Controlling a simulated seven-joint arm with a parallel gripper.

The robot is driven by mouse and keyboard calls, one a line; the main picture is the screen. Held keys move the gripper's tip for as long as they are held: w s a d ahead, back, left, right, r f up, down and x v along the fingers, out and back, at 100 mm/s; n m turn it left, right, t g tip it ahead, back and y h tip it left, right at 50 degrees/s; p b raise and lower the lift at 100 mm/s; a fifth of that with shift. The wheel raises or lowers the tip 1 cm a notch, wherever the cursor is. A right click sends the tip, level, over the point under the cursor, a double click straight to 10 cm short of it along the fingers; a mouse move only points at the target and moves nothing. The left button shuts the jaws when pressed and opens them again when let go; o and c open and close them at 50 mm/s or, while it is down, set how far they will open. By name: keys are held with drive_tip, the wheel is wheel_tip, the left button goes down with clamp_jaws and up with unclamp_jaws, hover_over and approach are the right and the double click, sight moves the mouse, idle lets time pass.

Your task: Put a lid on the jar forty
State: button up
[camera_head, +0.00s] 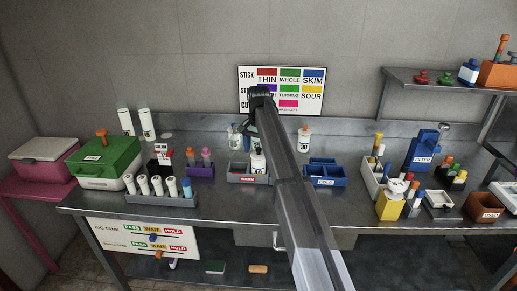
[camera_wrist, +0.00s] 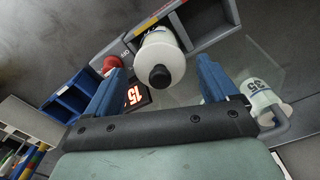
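A white jar with a dark top (camera_head: 258,161) stands at the grey tray with a red label in the middle of the bench. Its number is too small to read surely, so I cannot tell whether it is jar forty. In the wrist view a white round container with a black knob (camera_wrist: 158,58) shows between and beyond the two blue fingers. My gripper (camera_wrist: 160,72) is open, with nothing seen held. A jar marked 30 (camera_head: 304,142) stands behind.
A blue divided tray (camera_head: 325,181) stands right of the grey tray (camera_head: 248,180). Red and green knobbed pieces (camera_head: 421,77) sit on the raised shelf. The front middle bench is partly clear.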

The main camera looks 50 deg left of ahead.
drive_tip(key=shift+o, duration=0.4)
drive_tip(key=shift+r, duration=0.1)
wheel_tip(320, 180, up, 14)
idle(0.4)
drive_tip(key=shift+f, duration=0.2)
